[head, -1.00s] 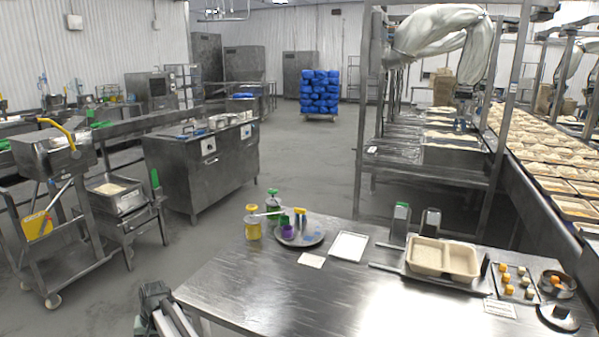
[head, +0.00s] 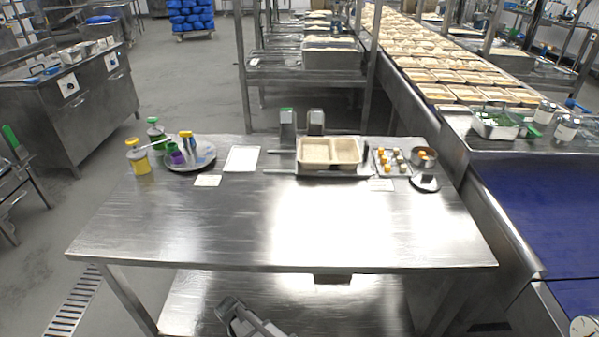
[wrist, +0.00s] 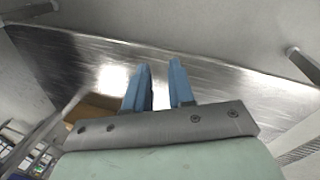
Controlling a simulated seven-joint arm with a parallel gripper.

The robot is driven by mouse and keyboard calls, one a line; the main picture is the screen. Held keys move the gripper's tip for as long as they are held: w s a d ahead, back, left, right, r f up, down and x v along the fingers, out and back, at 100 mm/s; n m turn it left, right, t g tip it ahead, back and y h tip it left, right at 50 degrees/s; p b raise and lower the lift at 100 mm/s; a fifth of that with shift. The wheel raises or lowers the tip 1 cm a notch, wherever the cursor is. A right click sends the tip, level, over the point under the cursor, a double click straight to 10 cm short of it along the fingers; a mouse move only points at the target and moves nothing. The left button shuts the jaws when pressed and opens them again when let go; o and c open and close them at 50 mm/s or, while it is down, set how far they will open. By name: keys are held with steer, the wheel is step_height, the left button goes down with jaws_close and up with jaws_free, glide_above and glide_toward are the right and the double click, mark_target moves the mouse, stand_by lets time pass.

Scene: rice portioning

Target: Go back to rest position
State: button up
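My gripper (wrist: 160,80) shows in the wrist view with its two blue fingers apart and nothing between them. A bare steel surface shows beyond the fingers in that view. In the head view, a grey part of my arm (head: 245,318) shows at the bottom edge, low in front of the steel table (head: 200,240); the fingers cannot be made out there. The gripper touches none of the items on the table.
Along the table's back are a round tray (head: 205,160) with small bottles, a white sheet (head: 242,158), a two-compartment beige tray (head: 330,152), a tray of small pieces (head: 391,163) and a metal bowl (head: 423,156). The table's front is clear. A blue conveyor (head: 540,220) runs right.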

steer(key=s+d+f+m+g, duration=0.15)
steer(key=s+d, duration=0.35)
steer(key=d, duration=0.5)
steer(key=s+d+f+g, duration=0.2)
steer(key=s+d, duration=0.2)
steer(key=d, duration=0.5)
steer(key=s+d+f+m+g, duration=0.15)
steer(key=s+d, duration=0.35)
steer(key=d, duration=0.5)
steer(key=s+d+g+y, duration=0.2)
steer(key=s+d, duration=0.3)
steer(key=s, duration=0.4)
steer(key=shift+s+d+r+m+g+y, duration=0.15)
steer(key=shift+s+d+m+g+y, duration=0.15)
steer(key=shift+o, duration=0.4)
